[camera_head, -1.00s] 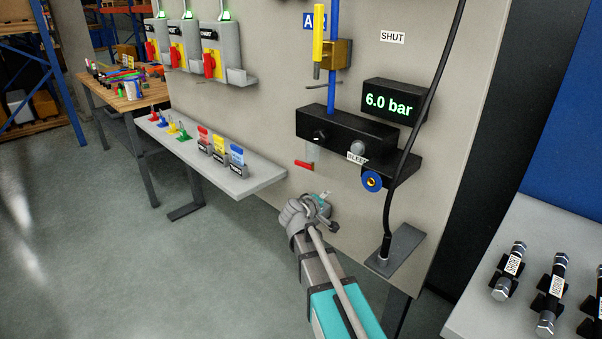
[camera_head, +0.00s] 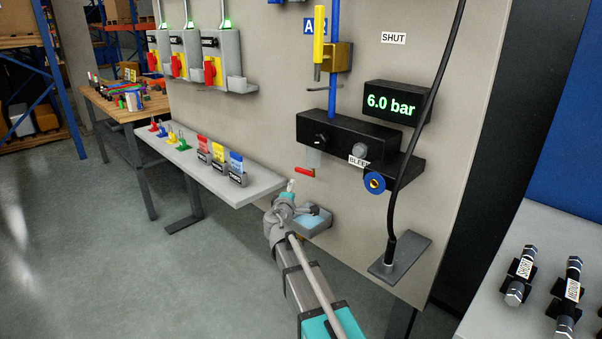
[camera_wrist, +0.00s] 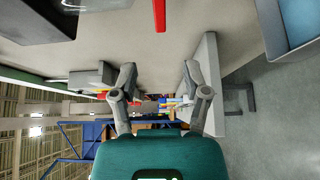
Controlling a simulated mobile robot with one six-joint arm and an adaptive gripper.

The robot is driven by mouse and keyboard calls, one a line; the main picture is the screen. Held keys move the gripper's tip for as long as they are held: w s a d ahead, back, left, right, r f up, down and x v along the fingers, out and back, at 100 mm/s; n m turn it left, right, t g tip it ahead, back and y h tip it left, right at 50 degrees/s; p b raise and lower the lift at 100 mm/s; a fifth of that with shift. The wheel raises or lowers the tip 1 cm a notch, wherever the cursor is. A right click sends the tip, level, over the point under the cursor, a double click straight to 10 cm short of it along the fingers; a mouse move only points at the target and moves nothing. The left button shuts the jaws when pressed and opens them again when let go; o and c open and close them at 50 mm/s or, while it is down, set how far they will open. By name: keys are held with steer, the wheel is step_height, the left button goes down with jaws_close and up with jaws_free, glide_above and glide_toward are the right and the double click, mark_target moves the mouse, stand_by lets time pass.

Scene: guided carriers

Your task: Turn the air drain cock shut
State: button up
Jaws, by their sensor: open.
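The drain cock appears to be the small red lever (camera_head: 305,171) low on the panel, at a pale stem below the black manifold (camera_head: 350,135). The lever lies roughly level. In the wrist view a red bar (camera_wrist: 159,15), likely this lever, shows at the top edge. My gripper (camera_head: 290,188) is below and slightly left of the lever, apart from it. In the wrist view my gripper (camera_wrist: 160,78) has its fingers spread with nothing between them. A pressure display (camera_head: 391,104) reads 6.0 bar.
A blue-lined tray (camera_head: 318,222) sits on the panel beside my gripper. A black cable (camera_head: 398,195) hangs at right. A grey shelf (camera_head: 255,188) with padlocks and tags is at left.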

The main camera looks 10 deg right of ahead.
mark_target(301, 171)
steer(key=shift+w+d, duration=0.1)
steer(key=shift+w, duration=0.05)
steer(key=x, duration=1.3)
steer(key=shift+w+d, duration=0.2)
steer(key=shift+w, duration=0.05)
jaws_close()
